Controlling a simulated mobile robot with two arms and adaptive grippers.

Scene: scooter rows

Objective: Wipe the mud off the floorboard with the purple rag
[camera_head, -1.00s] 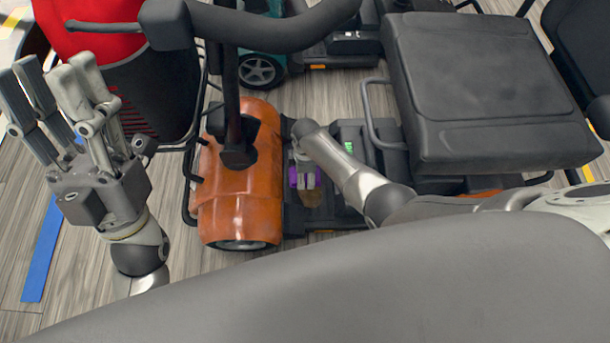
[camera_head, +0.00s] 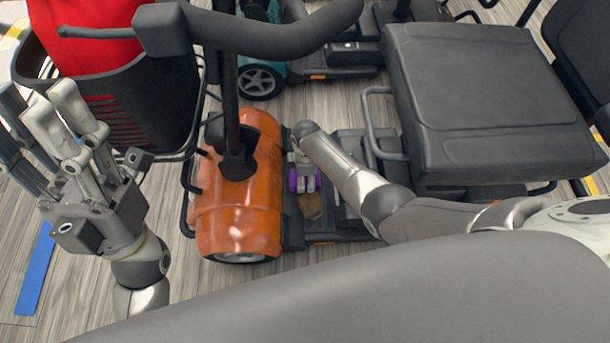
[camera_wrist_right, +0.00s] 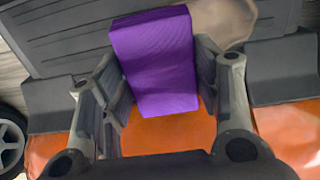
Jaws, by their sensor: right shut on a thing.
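The purple rag (camera_head: 305,183) is a thick, block-like pad over the scooter's dark floorboard (camera_head: 325,228). My right gripper (camera_head: 306,170) is shut on it. In the right wrist view the rag (camera_wrist_right: 155,60) sits between the two fingers (camera_wrist_right: 160,95). Brown mud (camera_head: 311,206) shows on the floorboard just on the near side of the rag; it also shows beside the rag in the wrist view (camera_wrist_right: 222,20). Whether the rag touches the board is unclear, and its underside is hidden. My left gripper (camera_head: 38,115) is open and empty at the far left, away from the scooter.
The orange front cover (camera_head: 238,205) and steering column stand left of the floorboard. The black handlebar (camera_head: 270,32) crosses above. The black seat (camera_head: 485,85) and its armrest are to the right. A black basket (camera_head: 125,100) with something red is at upper left. A teal scooter stands behind.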

